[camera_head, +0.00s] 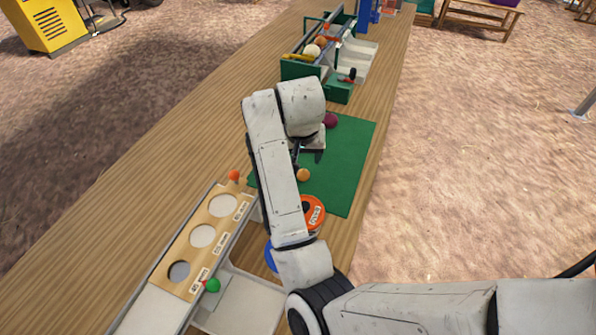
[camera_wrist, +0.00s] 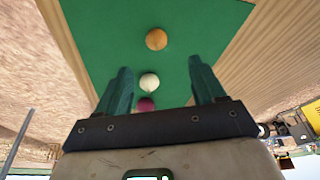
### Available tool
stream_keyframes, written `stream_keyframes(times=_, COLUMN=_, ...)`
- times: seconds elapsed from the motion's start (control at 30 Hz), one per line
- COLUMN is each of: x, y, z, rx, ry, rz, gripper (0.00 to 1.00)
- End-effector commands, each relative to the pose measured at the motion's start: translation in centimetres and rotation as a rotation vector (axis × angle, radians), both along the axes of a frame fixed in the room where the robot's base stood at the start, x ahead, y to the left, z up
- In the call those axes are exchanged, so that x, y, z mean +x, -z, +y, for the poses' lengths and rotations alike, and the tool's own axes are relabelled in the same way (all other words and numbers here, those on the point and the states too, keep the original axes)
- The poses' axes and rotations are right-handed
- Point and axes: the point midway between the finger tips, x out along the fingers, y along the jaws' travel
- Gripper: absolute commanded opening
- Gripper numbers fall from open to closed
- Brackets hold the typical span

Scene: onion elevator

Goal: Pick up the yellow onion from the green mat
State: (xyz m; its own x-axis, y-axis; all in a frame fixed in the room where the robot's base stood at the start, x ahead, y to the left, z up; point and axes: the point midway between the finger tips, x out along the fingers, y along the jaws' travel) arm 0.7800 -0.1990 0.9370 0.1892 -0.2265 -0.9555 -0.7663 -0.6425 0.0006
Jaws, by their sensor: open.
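The yellow onion (camera_head: 303,175) sits on the green mat (camera_head: 347,165), near the mat's left part in the head view. In the wrist view the yellow onion (camera_wrist: 156,39) lies on the mat (camera_wrist: 100,30), beyond my fingertips. A white onion (camera_wrist: 149,83) shows between my fingers, and a purple onion (camera_wrist: 145,104) is partly covered by the gripper's body. The purple onion (camera_head: 330,120) also shows beside my wrist in the head view, where the white one is hidden. My gripper (camera_wrist: 160,66) is open and empty above the mat.
A board with three round holes (camera_head: 203,236) lies at the lower left, with a green ball-shaped knob (camera_head: 212,285) by it. An orange ring-shaped disc (camera_head: 315,213) lies at the mat's near edge. A green-ended sorting rack (camera_head: 303,68) stands farther along the table.

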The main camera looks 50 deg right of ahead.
Motion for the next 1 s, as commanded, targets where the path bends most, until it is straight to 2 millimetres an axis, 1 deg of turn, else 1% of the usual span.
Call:
stream_keyframes(times=0.2, x=0.5, y=3.2, z=-0.8, rx=0.001, ry=0.002, rz=0.004, gripper=0.69)
stream_keyframes(times=0.3, x=0.7, y=4.3, z=-1.0, rx=0.001, ry=0.001, rz=0.002, gripper=0.69)
stream_keyframes(times=0.47, x=0.9, y=5.1, z=-1.3, rx=0.001, ry=0.000, rz=0.001, gripper=0.69)
stream_keyframes(times=0.53, x=0.9, y=5.7, z=-1.5, rx=0.002, ry=0.000, rz=0.003, gripper=0.69)
stream_keyframes(times=0.7, x=1.0, y=8.2, z=-2.2, rx=0.002, ry=0.000, rz=0.003, gripper=0.69)
stream_keyframes(times=0.8, x=1.3, y=9.2, z=-2.5, rx=0.001, ry=0.001, rz=0.002, gripper=0.69)
stream_keyframes(times=0.9, x=1.4, y=9.8, z=-2.6, rx=0.000, ry=0.000, rz=0.000, gripper=0.69)
stream_keyframes(times=1.0, x=1.4, y=9.8, z=-2.7, rx=0.000, ry=0.000, rz=0.000, gripper=0.69)
